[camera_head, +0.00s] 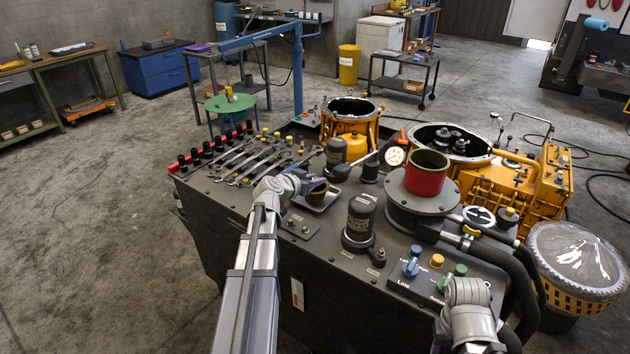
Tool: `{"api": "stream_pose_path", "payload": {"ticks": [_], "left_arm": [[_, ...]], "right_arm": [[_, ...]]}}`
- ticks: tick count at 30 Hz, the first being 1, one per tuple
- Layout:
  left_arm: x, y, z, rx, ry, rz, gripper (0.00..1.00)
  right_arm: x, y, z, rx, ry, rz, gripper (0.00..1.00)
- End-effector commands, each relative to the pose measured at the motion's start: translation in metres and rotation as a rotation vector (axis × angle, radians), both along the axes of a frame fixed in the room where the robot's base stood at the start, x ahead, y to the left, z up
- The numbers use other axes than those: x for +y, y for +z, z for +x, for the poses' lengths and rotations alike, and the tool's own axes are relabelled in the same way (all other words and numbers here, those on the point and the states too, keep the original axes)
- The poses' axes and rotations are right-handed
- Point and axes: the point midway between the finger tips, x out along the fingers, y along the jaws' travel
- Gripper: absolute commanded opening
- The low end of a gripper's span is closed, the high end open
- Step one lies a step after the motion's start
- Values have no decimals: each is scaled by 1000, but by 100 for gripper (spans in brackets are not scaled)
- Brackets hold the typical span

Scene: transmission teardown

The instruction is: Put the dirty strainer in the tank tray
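A small dark brown, open-topped cup (318,190), which looks like the dirty strainer, stands upright in or just above a small square metal tray (322,206) on the front left part of the grey tank top. I take this tray for the tank tray. My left gripper (306,184) is right beside the cup on its left, at the end of my grey arm. Its fingers are small and mostly hidden, so I cannot see whether they touch or grip the cup. My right arm's wrist (468,292) shows at lower right, beside the valve knobs; its fingers do not show.
Several wrenches (250,158) lie left of the tray. A dark capped filter (360,220), a red cylinder (427,175) on a round flange and a dial gauge (395,157) stand to the right. Orange housings (510,185) and a clear-covered drum (575,258) are farther right.

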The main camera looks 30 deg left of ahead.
Motion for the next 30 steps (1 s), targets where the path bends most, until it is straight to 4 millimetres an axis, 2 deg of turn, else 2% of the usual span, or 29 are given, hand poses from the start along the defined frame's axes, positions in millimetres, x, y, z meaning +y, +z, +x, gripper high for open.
{"api": "stream_pose_path", "payload": {"ticks": [1,6,15,30], "left_arm": [[0,0,0,0,0,0,39],[0,0,0,0,0,0,55],[0,5,0,0,0,0,55],[5,42,-87,0,2,1,55]], "right_arm": [[0,0,0,0,0,0,50],[0,0,0,0,0,0,50],[0,5,0,0,0,0,50],[0,42,0,0,0,0,50]]}}
